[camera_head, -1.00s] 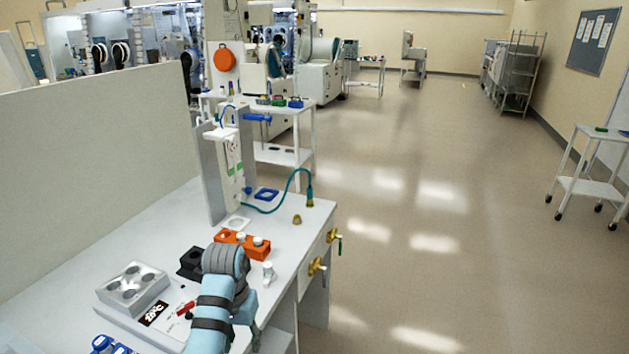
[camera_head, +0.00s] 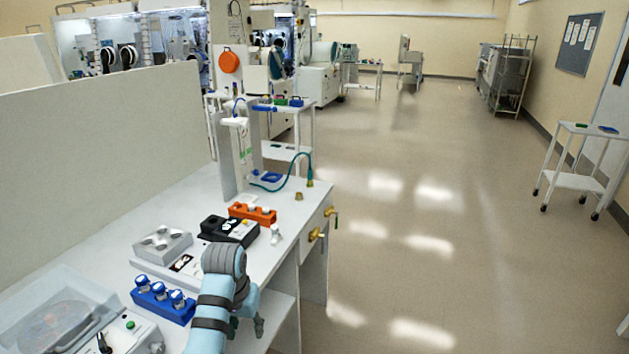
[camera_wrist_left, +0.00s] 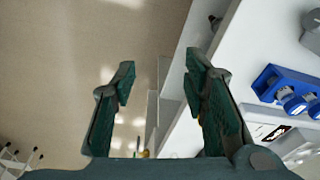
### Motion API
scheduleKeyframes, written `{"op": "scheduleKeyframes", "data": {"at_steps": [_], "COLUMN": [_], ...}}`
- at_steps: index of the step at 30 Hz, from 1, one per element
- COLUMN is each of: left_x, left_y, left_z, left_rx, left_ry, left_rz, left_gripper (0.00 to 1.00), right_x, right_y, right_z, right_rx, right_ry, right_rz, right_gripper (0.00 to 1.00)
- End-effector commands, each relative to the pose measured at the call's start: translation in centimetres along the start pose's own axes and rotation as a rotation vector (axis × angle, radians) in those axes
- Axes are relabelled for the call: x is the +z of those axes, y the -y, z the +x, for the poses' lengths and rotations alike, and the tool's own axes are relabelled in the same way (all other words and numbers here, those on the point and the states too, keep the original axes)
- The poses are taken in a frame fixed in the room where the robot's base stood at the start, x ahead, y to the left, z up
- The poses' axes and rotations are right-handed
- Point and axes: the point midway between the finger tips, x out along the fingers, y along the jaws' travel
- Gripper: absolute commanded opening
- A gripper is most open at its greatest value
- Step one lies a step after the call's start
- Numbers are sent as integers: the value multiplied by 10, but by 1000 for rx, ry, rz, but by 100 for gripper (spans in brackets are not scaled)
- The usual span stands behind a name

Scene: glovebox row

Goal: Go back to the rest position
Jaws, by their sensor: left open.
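My left arm (camera_head: 222,290) comes in from the bottom in the head view, over the front edge of the white bench (camera_head: 210,200). Its gripper (camera_head: 260,327) shows only in part beyond the wrist, just past the bench edge. In the left wrist view the two dark green fingers (camera_wrist_left: 160,78) stand wide apart with nothing between them. The floor and the bench side show behind them. My right gripper is not in view.
Near the arm on the bench are a blue rack (camera_head: 160,300) with white-topped vials, a grey block (camera_head: 163,244), a black device (camera_head: 230,230) and an orange rack (camera_head: 252,214). Brass valves (camera_head: 316,235) stick out of the bench side. The floor (camera_head: 430,250) to the right is clear.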

Motion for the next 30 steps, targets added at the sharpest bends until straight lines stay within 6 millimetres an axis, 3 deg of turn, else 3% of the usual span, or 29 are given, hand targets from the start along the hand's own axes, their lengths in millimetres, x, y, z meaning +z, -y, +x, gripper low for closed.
{"op": "scheduleKeyframes", "data": {"at_steps": [8, 12, 16, 20, 23, 27, 30], "left_x": [-54, -70, -56, -11, 44, 133, 203], "left_y": [2, 9, 16, 25, 33, 42, 47], "left_z": [12, 55, 110, 178, 232, 291, 324], "left_rx": [-5, -8, -11, -17, -25, -39, -50], "left_ry": [-238, -380, -451, -480, -475, -435, -381], "left_rz": [-11, -28, -49, -73, -89, -105, -111], "left_gripper": [40, 40, 40, 40, 40, 40, 40], "right_x": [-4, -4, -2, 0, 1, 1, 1], "right_y": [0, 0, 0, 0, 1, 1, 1], "right_z": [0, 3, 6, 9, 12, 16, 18], "right_rx": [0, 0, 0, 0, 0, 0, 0], "right_ry": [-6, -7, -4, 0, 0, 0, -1], "right_rz": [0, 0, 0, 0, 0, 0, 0], "right_gripper": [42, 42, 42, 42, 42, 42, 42]}}
